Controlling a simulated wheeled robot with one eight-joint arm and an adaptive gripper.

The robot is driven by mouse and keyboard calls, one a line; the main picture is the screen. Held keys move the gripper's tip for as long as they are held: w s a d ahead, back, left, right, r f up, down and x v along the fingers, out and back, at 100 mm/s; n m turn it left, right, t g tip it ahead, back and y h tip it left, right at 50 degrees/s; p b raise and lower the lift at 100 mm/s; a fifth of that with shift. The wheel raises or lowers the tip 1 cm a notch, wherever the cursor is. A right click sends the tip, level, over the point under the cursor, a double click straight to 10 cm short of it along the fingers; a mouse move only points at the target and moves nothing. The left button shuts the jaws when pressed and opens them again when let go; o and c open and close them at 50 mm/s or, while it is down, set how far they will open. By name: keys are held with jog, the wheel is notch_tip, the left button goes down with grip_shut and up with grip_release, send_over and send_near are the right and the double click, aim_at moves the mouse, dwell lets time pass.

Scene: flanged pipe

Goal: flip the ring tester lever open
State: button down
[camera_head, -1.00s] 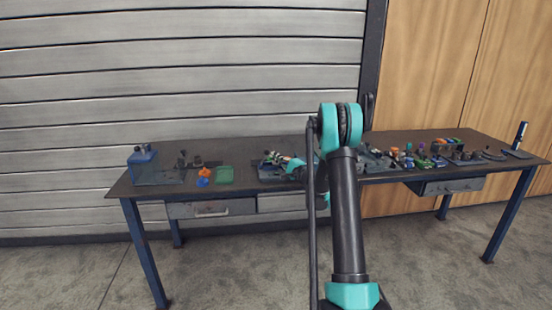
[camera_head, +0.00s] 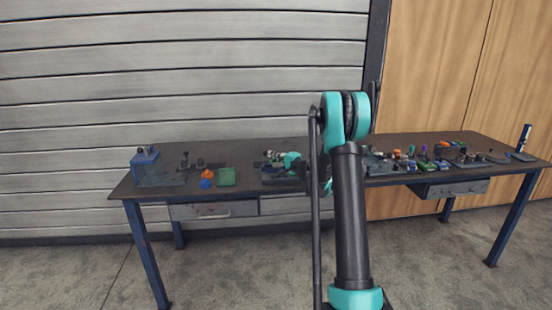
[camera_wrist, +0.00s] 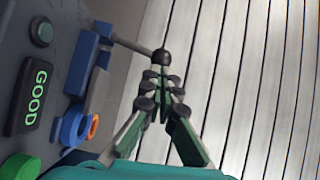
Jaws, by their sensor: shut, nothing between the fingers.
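The ring tester (camera_wrist: 60,60) fills the left of the wrist view, a dark housing with a lit "GOOD" panel (camera_wrist: 36,98). Its lever (camera_wrist: 132,46) is a thin grey rod ending in a black ball, sticking out from a blue block (camera_wrist: 82,62). My gripper (camera_wrist: 160,78) is shut and empty, its fingertips right beside the ball; I cannot tell if they touch. A blue ring (camera_wrist: 74,127) and an orange ring (camera_wrist: 92,126) sit by the tester's block. In the head view the tester is small and partly hidden by my arm.
The long workbench (camera_head: 230,190) carries a blue device (camera_head: 146,160) at its left end, a green tray (camera_head: 227,177) and several small parts at right. A green button (camera_wrist: 20,166) and a dark round button (camera_wrist: 41,32) flank the panel. A slatted wall stands behind.

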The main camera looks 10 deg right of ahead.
jog(key=shift+a+r+n+g+h, duration=0.25)
jog(key=shift+a+r+n+h, duration=0.1)
jog(key=shift+a+n, duration=0.2)
jog(key=shift+a+r+n+g+h, duration=0.25)
jog(key=shift+a+n+h, duration=0.1)
jog(key=shift+a+n, duration=0.2)
jog(key=shift+a+r+n+g+h, duration=0.1)
jog(key=shift+a+n+g+h, duration=0.45)
jog(key=shift+a, duration=0.8)
